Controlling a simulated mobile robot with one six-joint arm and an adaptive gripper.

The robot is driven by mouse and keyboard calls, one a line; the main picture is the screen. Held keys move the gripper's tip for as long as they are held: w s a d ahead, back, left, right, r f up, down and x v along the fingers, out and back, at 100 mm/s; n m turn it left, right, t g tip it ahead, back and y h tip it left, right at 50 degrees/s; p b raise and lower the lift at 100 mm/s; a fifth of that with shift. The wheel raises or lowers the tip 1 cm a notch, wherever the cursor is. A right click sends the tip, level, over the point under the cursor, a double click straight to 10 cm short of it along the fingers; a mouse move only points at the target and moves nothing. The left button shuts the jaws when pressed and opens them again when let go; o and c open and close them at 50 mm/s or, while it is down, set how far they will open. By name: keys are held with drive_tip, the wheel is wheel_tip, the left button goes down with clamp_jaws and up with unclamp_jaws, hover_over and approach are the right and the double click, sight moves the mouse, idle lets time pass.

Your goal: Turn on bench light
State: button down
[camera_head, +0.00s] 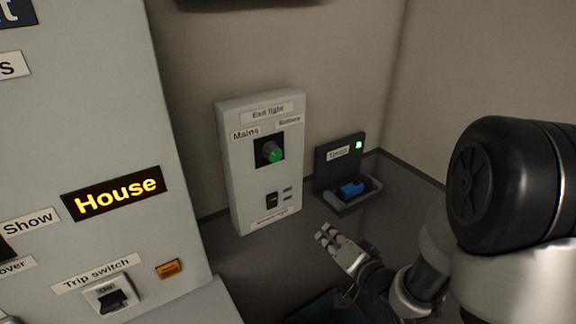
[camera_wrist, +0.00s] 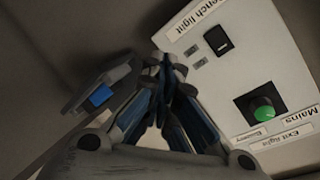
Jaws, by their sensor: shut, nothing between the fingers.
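The bench light switch (camera_head: 271,199) is a small black rocker low on a pale wall panel (camera_head: 237,170). In the wrist view the same switch (camera_wrist: 219,39) sits beside the "Bench light" label (camera_wrist: 216,14), with two small grey tags beside it. I cannot tell which way the rocker is set. My gripper (camera_head: 326,236) is shut and empty, in front of the panel and to the right of the switch in the head view. In the wrist view its fingertips (camera_wrist: 168,64) come together left of the switch, apparently not touching it.
A green knob (camera_head: 272,152) under "Exit light" is higher on the same panel. A dark holder (camera_head: 331,170) with a blue item (camera_head: 352,188) and green light stands right of the panel. A large panel (camera_head: 110,130) with a "House" sign and trip switch (camera_head: 112,298) fills the left.

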sight(278, 196)
drive_tip(key=s+a+m+t+y, duration=0.1)
drive_tip(key=s+a+r+m+t+y, duration=0.1)
drive_tip(key=m+y, duration=0.1)
drive_tip(key=s+m+y+p, duration=0.1)
drive_tip(key=s+m, duration=0.1)
drive_tip(key=shift+a+r+t+y, duration=0.25)
drive_tip(key=shift+a+t+y, duration=0.05)
drive_tip(key=shift+a+t, duration=0.1)
drive_tip(key=b+x, duration=0.2)
drive_tip(key=x, duration=1.2)
